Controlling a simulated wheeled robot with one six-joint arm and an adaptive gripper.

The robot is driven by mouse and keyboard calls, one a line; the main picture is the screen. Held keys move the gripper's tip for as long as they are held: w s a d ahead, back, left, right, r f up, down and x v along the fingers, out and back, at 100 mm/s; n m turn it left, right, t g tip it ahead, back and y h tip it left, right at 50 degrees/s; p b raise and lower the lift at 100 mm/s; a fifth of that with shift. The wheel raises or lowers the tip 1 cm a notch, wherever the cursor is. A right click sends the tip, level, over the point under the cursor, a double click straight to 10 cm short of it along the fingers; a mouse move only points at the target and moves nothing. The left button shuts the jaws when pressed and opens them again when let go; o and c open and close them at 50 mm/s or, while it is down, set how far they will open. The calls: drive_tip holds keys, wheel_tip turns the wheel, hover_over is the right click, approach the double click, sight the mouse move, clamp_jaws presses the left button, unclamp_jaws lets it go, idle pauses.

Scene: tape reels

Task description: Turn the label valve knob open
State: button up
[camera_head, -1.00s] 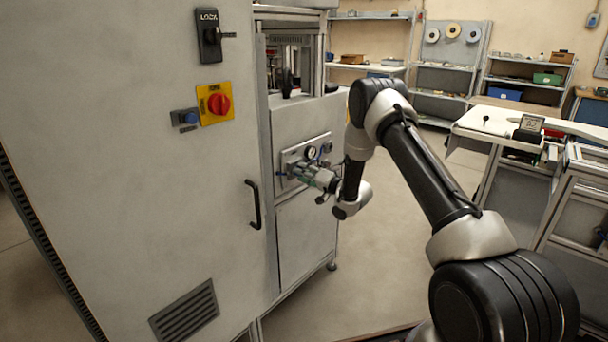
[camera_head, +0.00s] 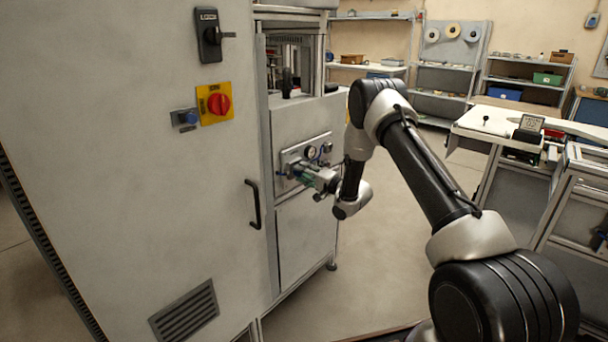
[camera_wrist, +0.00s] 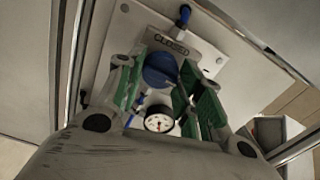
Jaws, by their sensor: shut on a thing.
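The blue valve knob (camera_wrist: 160,72) is in the upper middle of the wrist view, on a pale panel with a "CLOSED" label (camera_wrist: 172,43) just above it. My gripper (camera_wrist: 158,84) has its green-padded fingers on both sides of the knob and is shut on it. In the head view my gripper (camera_head: 297,174) is at the grey valve panel (camera_head: 291,157) on the cabinet front. The knob is mostly hidden there behind the fingers.
A round pressure gauge (camera_wrist: 159,123) is close to the knob, with blue hose fittings (camera_wrist: 184,15) around it. The cabinet door with a black handle (camera_head: 253,204) stands to the left. Open floor lies to the right, before a workbench (camera_head: 492,123).

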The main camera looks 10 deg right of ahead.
drive_tip(key=o, duration=1)
drive_tip(key=v, duration=1.2)
